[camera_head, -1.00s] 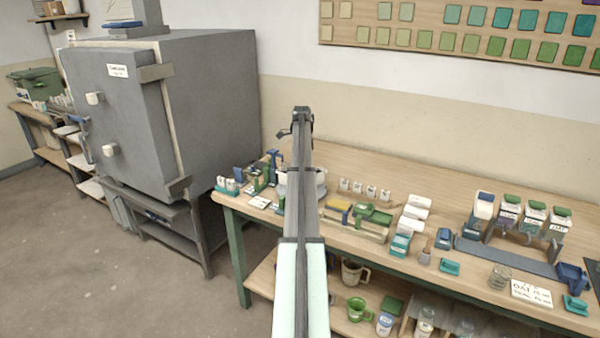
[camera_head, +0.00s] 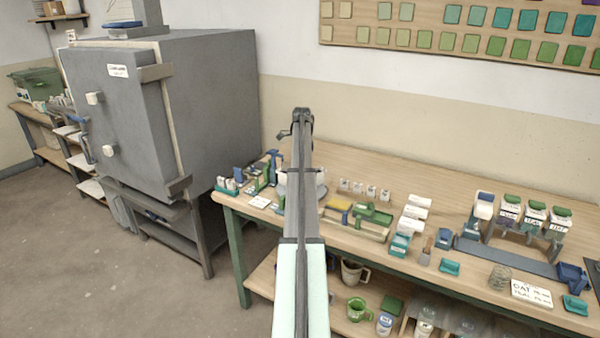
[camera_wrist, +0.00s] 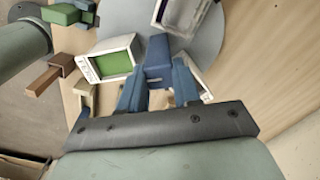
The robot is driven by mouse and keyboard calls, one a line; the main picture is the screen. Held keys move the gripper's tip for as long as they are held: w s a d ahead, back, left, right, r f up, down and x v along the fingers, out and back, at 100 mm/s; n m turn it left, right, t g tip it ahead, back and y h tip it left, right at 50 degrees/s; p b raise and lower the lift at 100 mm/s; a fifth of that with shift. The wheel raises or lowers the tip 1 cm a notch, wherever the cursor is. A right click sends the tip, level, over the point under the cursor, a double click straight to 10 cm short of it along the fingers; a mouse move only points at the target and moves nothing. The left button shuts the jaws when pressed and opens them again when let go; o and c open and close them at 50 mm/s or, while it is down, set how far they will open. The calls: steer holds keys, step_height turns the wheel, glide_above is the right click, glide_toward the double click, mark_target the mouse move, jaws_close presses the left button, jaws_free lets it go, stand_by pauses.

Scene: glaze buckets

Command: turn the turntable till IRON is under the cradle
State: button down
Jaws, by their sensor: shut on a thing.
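In the wrist view my gripper (camera_wrist: 158,92) is shut on a blue block (camera_wrist: 157,52), with a blue finger on each side of it. The grey round turntable (camera_wrist: 207,38) lies beneath. A white bucket with a green face (camera_wrist: 116,61) stands left of the block, and another white bucket (camera_wrist: 182,12) stands above it. Part of a further white bucket shows behind the right finger. I cannot read IRON on any of them. In the head view my arm hides the gripper and most of the turntable (camera_head: 319,190). I cannot make out the cradle for certain.
A wooden piece (camera_wrist: 44,78) and a green cylinder (camera_wrist: 22,43) are at the left of the wrist view. In the head view, the bench (camera_head: 400,175) holds a green and yellow tool (camera_head: 371,216), white blocks (camera_head: 415,213) and a rack of jars (camera_head: 510,215) to the right. The kiln (camera_head: 130,120) stands left.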

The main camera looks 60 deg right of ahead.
steer(key=n, duration=0.5)
steer(key=shift+n, duration=1.4)
steer(key=n, duration=0.3)
steer(key=shift+n, duration=0.4)
steer(key=n, duration=0.4)
steer(key=shift+n, duration=0.3)
steer(key=shift+n, duration=0.8)
steer(key=n, duration=0.6)
